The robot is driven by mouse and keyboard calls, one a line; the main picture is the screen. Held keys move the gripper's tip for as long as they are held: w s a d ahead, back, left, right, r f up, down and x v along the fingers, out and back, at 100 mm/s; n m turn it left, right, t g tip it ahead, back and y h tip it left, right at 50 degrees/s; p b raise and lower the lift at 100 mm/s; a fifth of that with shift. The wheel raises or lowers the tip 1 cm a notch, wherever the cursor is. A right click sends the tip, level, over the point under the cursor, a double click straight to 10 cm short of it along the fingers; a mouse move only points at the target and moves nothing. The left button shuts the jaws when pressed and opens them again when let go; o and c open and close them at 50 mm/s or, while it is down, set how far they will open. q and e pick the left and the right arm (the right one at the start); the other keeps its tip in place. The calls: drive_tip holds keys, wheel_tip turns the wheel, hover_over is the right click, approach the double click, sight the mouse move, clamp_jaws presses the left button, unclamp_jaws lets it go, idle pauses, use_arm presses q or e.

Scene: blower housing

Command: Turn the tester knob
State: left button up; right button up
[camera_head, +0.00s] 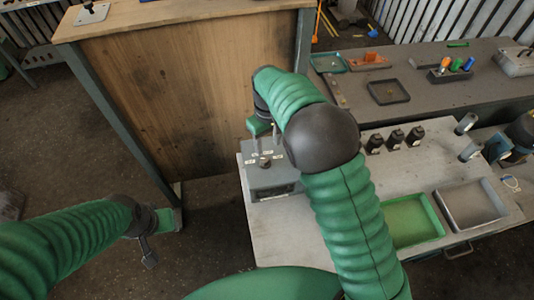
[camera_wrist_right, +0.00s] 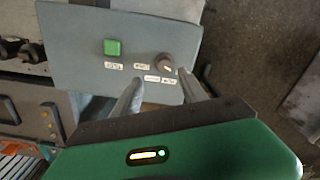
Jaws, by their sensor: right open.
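The tester (camera_head: 272,186) is a grey box at the left end of the light workbench. In the right wrist view its panel (camera_wrist_right: 75,40) carries a green button (camera_wrist_right: 113,47), a dark round knob (camera_wrist_right: 166,63) with a pale mark, and small white labels. My right gripper (camera_wrist_right: 161,78) is open, with one fingertip on each side below the knob. No contact with the knob is visible. In the head view the right gripper (camera_head: 264,141) is above the tester, partly hidden by my arm. My left gripper (camera_head: 150,240) hangs low at the left, away from the tester; its jaws are unclear.
A green tray (camera_head: 441,229) and a grey tray (camera_head: 496,208) lie on the bench at the right. Several black parts (camera_head: 396,139) stand behind them. A wooden-panelled bench (camera_head: 200,90) stands close to the left of the tester. Dark floor is open at lower left.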

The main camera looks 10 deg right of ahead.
sight(264, 159)
drive_tip(key=f, duration=0.2)
drive_tip(key=f+p, duration=0.1)
drive_tip(key=f, duration=0.1)
drive_tip(key=a+f, duration=0.1)
drive_tip(key=f, duration=0.1)
drive_tip(key=shift+s+a+f, duration=0.1)
drive_tip(key=shift+f, duration=0.2)
drive_tip(key=shift+a+f, duration=0.25)
drive_tip(key=shift+f, duration=0.05)
drive_tip(key=shift+d, duration=0.6)
drive_tip(key=c, duration=0.5)
drive_tip(key=shift+c, duration=2.4)
drive_tip(key=shift+a, duration=0.35)
clamp_jaws()
use_arm(q)
drive_tip(key=shift+a+r, duration=0.5)
drive_tip(key=shift+r, duration=0.3)
